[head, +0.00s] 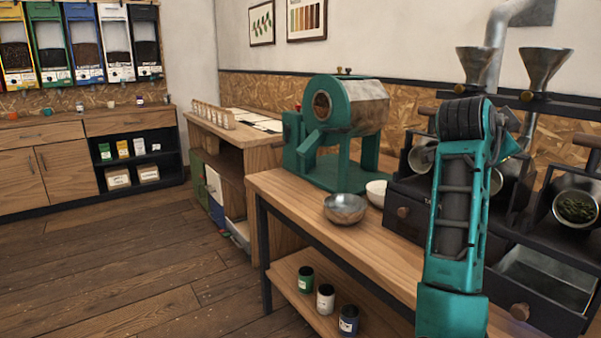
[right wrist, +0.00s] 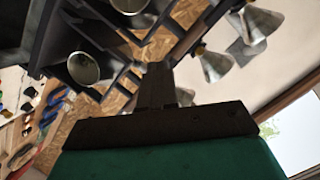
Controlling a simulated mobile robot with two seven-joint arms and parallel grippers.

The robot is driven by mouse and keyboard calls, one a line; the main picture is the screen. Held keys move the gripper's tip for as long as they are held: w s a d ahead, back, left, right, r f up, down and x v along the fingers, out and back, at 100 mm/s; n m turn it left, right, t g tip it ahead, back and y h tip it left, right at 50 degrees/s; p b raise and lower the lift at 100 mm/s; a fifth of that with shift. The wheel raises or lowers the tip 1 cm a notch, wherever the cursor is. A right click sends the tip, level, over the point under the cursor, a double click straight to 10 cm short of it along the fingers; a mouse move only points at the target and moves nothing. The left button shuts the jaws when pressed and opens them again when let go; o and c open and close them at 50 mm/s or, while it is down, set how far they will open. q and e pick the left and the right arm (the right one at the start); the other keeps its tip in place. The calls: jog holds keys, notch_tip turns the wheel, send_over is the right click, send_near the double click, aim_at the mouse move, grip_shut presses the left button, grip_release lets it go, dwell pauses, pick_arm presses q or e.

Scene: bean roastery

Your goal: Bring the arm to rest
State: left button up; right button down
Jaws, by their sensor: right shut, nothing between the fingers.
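My right arm (head: 455,215) rises teal and dark at the right of the head view, in front of the dark drawer unit. Its gripper cannot be made out there. In the right wrist view my right gripper (right wrist: 156,78) has its dark fingers together in the middle, with nothing between them. It appears apart from the things behind it, and that view is strongly tilted. My left arm and gripper are not in view.
The wooden bench (head: 345,245) holds a metal bowl (head: 345,208), a white bowl (head: 377,192) and a teal roaster (head: 340,130). Metal funnels (head: 543,68) stand above the drawer unit (head: 540,295) at right. The floor (head: 130,265) at left is clear.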

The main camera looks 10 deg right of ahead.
jog(key=a+f+n+t+y+p, duration=0.25)
jog(key=a+f+n, duration=0.35)
jog(key=f, duration=0.7)
jog(key=a+f+n+t+y+p, duration=0.15)
jog(key=a+f+n+y, duration=0.25)
jog(key=f+n, duration=0.65)
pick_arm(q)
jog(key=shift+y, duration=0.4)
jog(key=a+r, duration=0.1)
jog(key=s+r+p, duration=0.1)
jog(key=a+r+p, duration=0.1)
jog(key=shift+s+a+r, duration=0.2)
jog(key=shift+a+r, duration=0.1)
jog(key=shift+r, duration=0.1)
pick_arm(e)
jog(key=s+a+f+n+y, duration=0.2)
jog(key=s+a+f, duration=0.2)
jog(key=s+f, duration=0.2)
jog(key=s+a+f+n+g+y, duration=0.1)
jog(key=s+a+f+y, duration=0.2)
jog(key=s, duration=0.7)
jog(key=s+a+f+n+y, duration=0.2)
jog(key=s+a+f+y, duration=0.1)
jog(key=s+a+f, duration=0.3)
notch_tip(320, 180, down, 4)
jog(key=s, duration=0.2)
jog(key=shift+s+a+r+n+g, duration=0.25)
jog(key=shift+s+a+n+g, duration=0.05)
jog(key=shift+s+a+n, duration=0.1)
